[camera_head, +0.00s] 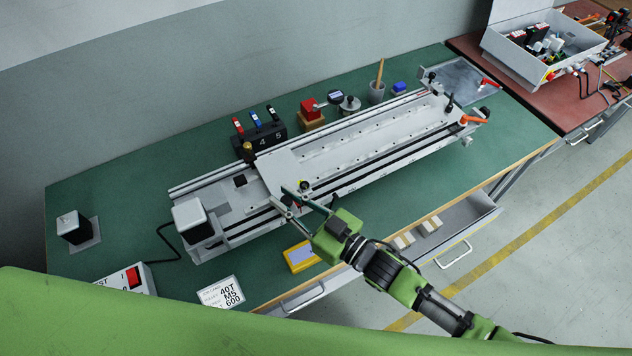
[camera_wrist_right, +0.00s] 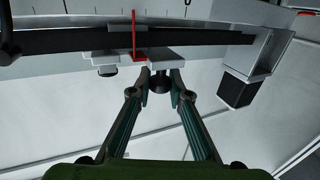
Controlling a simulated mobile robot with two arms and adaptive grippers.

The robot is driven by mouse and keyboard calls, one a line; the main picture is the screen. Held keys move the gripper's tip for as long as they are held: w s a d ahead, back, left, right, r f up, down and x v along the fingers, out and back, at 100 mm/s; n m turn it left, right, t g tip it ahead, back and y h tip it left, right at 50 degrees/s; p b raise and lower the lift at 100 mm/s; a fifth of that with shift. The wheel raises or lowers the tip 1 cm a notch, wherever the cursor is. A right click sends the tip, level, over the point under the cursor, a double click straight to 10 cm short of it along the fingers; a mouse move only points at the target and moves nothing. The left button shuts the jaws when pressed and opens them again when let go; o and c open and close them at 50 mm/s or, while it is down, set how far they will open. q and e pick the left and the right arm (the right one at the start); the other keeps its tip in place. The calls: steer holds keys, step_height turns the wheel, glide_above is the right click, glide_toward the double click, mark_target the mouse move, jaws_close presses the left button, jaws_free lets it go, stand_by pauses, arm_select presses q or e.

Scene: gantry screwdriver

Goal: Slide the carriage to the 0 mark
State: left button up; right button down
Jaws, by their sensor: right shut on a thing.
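The long grey gantry rail (camera_head: 380,150) lies across the green bench. The carriage (camera_head: 280,172) appears to be the pale plate across its left part, with a dark knob at its front edge. My right gripper (camera_head: 291,200) reaches in from the lower right to this front edge. In the right wrist view, my right gripper (camera_wrist_right: 161,80) has its fingertips on either side of a black knob (camera_wrist_right: 160,84) and is shut on it. A thin red pointer (camera_wrist_right: 134,36) stands just left of it, near a pale strip with fine ticks. The 0 mark is not legible. My left gripper is out of view.
A white-topped motor block (camera_head: 192,222) stands at the rail's left end. A yellow device (camera_head: 300,257) lies in front, near the open drawer (camera_head: 455,225).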

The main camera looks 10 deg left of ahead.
steer(key=s+a, duration=0.1)
steer(key=a, duration=0.1)
steer(key=s+a, duration=0.2)
steer(key=shift+s+a, duration=0.2)
steer(key=shift+a, duration=0.05)
steer(key=c, duration=1.9)
jaws_free()
steer(key=shift+a, duration=0.15)
steer(key=v, duration=1.2)
